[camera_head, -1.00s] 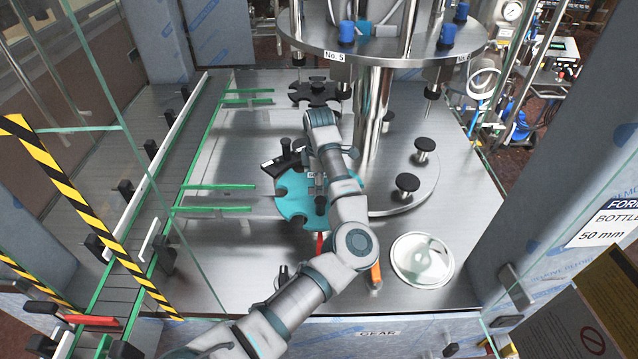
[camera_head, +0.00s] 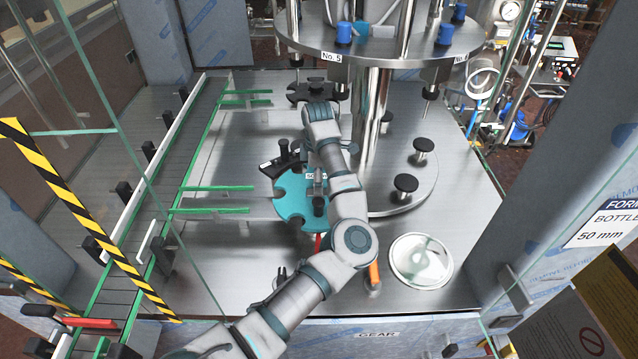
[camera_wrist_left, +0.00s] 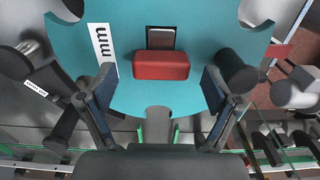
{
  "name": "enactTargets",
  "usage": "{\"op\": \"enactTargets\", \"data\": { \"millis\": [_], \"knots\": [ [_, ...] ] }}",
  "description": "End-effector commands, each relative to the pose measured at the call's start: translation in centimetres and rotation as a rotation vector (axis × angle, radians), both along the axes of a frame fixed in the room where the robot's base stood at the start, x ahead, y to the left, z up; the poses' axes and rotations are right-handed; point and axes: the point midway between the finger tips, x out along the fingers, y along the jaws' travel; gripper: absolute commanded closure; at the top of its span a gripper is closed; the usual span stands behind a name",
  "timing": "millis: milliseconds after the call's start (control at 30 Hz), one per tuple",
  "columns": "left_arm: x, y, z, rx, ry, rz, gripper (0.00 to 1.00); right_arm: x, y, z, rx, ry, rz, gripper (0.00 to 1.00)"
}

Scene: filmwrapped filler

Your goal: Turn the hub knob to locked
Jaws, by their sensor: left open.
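The hub knob (camera_wrist_left: 161,65), a red block with a dark grey plate beside it, sits in the middle of a teal star wheel (camera_head: 291,201). The wheel fills much of the left wrist view (camera_wrist_left: 75,45), with a white "mm" label left of the knob. My left gripper (camera_wrist_left: 157,98) is open, its two dark fingers below and to either side of the knob in that view. I see no contact between the fingers and the knob. In the head view my left arm covers the hub, and I cannot make out the knob there. My right gripper is not in view.
Black posts stand on the wheel, one at its front (camera_head: 319,206). A black clamp (camera_head: 281,160) lies behind it. Green rails (camera_head: 210,210) and a conveyor (camera_head: 180,150) are to the left.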

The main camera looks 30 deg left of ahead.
Motion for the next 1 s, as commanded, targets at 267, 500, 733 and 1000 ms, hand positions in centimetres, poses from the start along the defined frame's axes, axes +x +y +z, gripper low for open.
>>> {"op": "enactTargets", "data": {
  "millis": [267,500,733,1000],
  "knots": [
    [0.3,0.0,6.4,0.002,-0.005,-0.002,0.10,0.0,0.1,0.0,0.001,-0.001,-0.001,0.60],
    [0.3,-0.1,9.5,0.000,-0.001,-0.003,0.10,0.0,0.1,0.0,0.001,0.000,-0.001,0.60],
    [0.3,-0.1,9.9,0.000,0.000,-0.002,0.10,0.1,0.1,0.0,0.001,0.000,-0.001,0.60],
    [0.3,-0.1,9.9,0.001,-0.001,-0.002,0.10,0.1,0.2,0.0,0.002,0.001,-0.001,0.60]
  ]
}}
